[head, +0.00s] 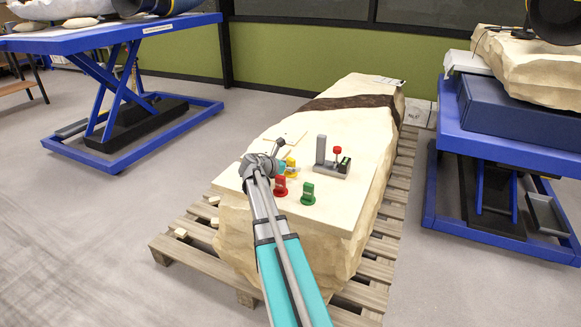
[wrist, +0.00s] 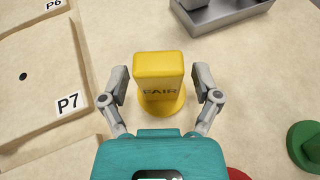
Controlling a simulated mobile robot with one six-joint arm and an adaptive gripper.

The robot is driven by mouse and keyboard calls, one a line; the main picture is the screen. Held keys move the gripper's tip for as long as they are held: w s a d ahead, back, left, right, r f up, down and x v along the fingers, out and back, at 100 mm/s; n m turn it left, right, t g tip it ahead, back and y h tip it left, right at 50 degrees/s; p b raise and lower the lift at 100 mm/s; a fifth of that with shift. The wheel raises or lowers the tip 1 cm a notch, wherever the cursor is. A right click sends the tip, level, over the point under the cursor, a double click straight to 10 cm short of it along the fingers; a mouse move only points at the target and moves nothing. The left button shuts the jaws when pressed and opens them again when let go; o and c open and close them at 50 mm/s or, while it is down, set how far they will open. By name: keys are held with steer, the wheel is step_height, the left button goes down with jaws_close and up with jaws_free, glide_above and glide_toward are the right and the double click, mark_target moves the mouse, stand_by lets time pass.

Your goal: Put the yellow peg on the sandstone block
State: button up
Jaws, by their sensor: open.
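The yellow peg (wrist: 158,80) stands upright on a round base, with "FAIR" lettering on its face. It also shows, partly covered by my gripper, in the head view (head: 291,163). My gripper (wrist: 160,88) is open, with one finger on each side of the peg's upper part and small gaps between. In the head view my gripper (head: 281,167) is over the front of the large sandstone block (head: 345,120). The peg stands on this block's smooth, pale front top. The block is long, pale and rough-sided, with a dark band across it.
A red peg (head: 278,186) and a green peg (head: 308,194) stand close by. A grey tray (head: 330,169) with a red-knobbed item is to the right. Flat tiles marked P6 (wrist: 30,18) and P7 (wrist: 45,80) lie left of the yellow peg. A wooden pallet (head: 200,258) supports the block.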

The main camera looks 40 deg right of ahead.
steer(key=shift+r, duration=0.15)
steer(key=shift+r, duration=0.1)
steer(key=p+v, duration=0.4)
steer(key=v, duration=0.8)
steer(key=shift+p, duration=0.4)
steer(key=shift+a, duration=0.1)
steer(key=shift+s+a+f+m, duration=0.15)
steer(key=shift+a+f+m, duration=0.25)
steer(key=shift+a+f, duration=0.15)
steer(key=s+a+f+m+y, duration=0.3)
steer(key=s+a+m+y, duration=0.1)
steer(key=a, duration=0.8)
steer(key=s+a+f+m+y, duration=0.4)
steer(key=a+m, duration=0.3)
steer(key=a, duration=0.5)
steer(key=s+a+f+m+y, duration=0.3)
steer(key=s+a+m+y, duration=0.1)
steer(key=a, duration=0.8)
steer(key=shift+s+a+f+m+y, duration=0.2)
steer(key=shift+f+m+y, duration=0.15)
steer(key=shift+m+y, duration=0.55)
